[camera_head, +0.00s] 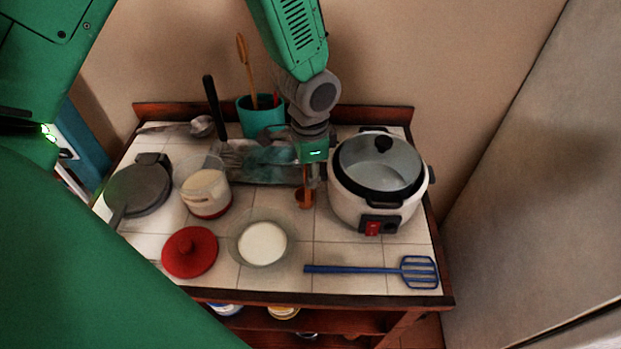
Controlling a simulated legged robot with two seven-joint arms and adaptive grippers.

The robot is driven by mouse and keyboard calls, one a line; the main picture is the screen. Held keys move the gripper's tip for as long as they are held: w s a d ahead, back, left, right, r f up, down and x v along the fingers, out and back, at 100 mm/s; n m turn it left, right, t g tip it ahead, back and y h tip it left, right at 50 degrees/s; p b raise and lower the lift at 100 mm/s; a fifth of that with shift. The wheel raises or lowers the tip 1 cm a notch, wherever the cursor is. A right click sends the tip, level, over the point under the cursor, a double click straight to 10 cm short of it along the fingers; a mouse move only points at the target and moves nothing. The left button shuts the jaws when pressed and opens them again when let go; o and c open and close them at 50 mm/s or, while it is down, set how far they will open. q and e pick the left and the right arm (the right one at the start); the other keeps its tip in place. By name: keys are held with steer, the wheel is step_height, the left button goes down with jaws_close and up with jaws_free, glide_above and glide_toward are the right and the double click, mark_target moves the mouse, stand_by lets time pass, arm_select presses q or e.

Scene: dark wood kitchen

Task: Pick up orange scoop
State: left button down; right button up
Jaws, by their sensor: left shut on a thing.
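The orange scoop (305,197) is in the head view, just left of the rice cooker. Its handle runs up into my left gripper (307,165), which is shut on it. The scoop hangs roughly upright with its bowl end low, near the tiled top. I cannot tell whether the bowl touches the tiles. The upper part of the handle is hidden by the gripper. My right gripper is not in view.
A rice cooker (375,211) stands close right. A glass bowl of white contents (262,244), red lid (190,252), container (207,190), dark pan (138,190) and teal utensil pot (259,117) surround the scoop. A blue spatula (360,270) lies in front.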

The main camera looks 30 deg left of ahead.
arm_select(q)
step_height(320, 180, up, 18)
steer(key=shift+b, duration=0.45)
steer(key=shift+f, duration=0.15)
stand_by(1.2)
